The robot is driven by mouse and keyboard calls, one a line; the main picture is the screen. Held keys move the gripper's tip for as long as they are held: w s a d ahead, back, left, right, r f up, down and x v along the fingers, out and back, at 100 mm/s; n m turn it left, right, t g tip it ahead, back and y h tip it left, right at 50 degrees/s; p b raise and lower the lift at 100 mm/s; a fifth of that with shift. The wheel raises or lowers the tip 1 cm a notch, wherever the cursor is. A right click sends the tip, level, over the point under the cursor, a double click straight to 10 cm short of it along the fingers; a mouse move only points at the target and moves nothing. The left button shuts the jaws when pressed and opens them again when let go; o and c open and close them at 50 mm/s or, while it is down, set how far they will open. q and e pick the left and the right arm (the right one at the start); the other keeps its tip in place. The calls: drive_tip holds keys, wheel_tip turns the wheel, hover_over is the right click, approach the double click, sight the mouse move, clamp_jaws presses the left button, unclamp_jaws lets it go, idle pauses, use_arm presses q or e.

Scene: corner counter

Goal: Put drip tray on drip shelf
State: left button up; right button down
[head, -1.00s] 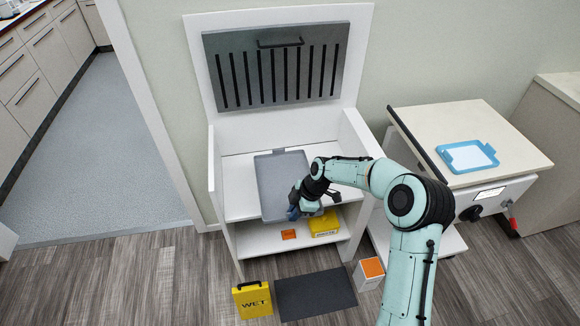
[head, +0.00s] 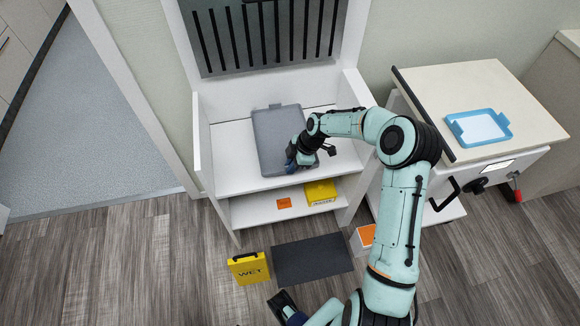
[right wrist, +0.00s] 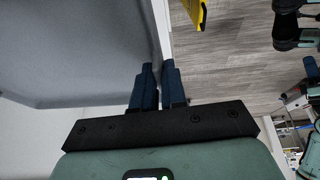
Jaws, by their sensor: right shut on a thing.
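The grey rectangular drip tray (head: 272,130) lies on or just over the white upper shelf (head: 228,172) of the open unit. Whether it rests flat there I cannot tell. My right gripper (head: 291,160) is at the tray's front edge. In the right wrist view my right gripper (right wrist: 159,75) is shut on the rim of the tray (right wrist: 70,45), with its blue fingers on either side of that rim. My left gripper (head: 283,303) is low in the head view, over the floor, away from the tray; its jaw opening is unclear.
The lower shelf holds a yellow box (head: 320,192) and an orange item (head: 284,203). A yellow WET sign (head: 249,268), a dark mat (head: 311,260) and an orange-topped box (head: 363,238) are on the floor. A cart with a blue tray (head: 480,127) stands right.

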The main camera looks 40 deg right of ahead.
drive_tip(key=shift+f, duration=2.4)
drive_tip(key=c, duration=1.2)
unclamp_jaws()
